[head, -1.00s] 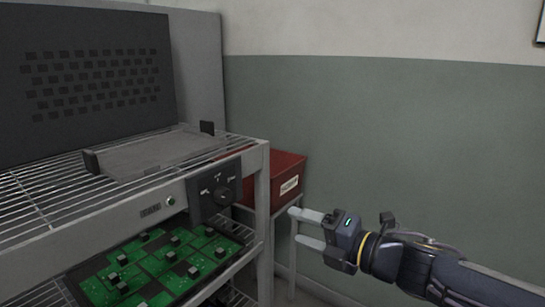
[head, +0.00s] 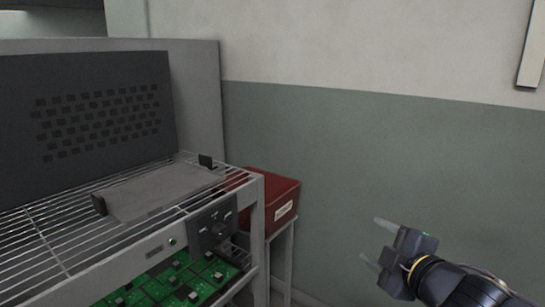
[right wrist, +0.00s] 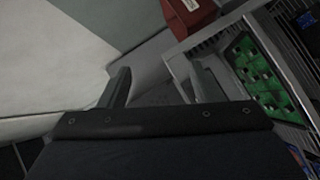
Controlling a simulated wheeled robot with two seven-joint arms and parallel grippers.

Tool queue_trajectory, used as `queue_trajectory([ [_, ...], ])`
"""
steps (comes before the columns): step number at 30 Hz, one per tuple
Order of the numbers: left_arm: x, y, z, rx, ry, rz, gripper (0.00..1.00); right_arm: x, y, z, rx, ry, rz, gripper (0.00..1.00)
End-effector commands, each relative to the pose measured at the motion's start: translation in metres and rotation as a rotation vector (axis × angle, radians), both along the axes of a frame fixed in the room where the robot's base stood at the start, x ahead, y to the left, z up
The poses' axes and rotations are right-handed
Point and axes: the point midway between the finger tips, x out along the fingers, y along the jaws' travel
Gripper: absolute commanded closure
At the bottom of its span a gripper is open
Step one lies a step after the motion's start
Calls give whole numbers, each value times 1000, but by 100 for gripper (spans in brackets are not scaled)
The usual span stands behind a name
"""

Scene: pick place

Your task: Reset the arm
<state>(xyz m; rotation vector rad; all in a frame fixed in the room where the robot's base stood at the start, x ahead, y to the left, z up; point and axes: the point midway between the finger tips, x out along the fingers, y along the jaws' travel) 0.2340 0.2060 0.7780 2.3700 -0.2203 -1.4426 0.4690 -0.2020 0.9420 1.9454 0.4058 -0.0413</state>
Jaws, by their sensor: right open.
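My right gripper (head: 378,243) is at the lower right of the head view, in front of the green and white wall. Its two pale fingers are apart with nothing between them. The fingers also show in the right wrist view (right wrist: 160,85), spread and empty. The gripper is clear of the rack (head: 150,253) and of the red box (head: 270,203), to the right of both. My left gripper is not in view.
The wire rack holds a grey tray (head: 160,195) on top and green circuit boards (head: 180,282) below. A dark perforated panel (head: 85,105) stands behind. The red box sits on a small stand (head: 281,258). Open space lies before the wall (head: 360,150).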

Motion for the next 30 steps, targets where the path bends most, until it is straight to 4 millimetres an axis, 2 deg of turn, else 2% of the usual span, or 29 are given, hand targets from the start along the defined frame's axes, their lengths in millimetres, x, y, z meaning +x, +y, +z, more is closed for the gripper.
queue_trajectory([
  [1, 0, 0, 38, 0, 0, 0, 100, -13, -17, 28, 84, 68, -89, 42],
  [3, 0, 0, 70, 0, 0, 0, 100, -36, -40, 39, 240, 196, -234, 42],
  [6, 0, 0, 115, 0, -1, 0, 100, -81, -59, 44, 487, 400, -434, 42],
  [9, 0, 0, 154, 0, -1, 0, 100, -130, -58, 46, 728, 609, -598, 42],
  [12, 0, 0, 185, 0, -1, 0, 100, -174, -43, 48, 930, 801, -715, 42],
  [15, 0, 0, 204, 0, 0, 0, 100, -207, -25, 51, 1075, 954, -784, 42],
  [18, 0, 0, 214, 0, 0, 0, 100, -226, -11, 52, 1158, 1052, -818, 42],
  [21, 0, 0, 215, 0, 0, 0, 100, -234, -5, 51, 1191, 1094, -831, 42],
  [30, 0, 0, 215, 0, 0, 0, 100, -234, -5, 51, 1191, 1094, -831, 42],
])
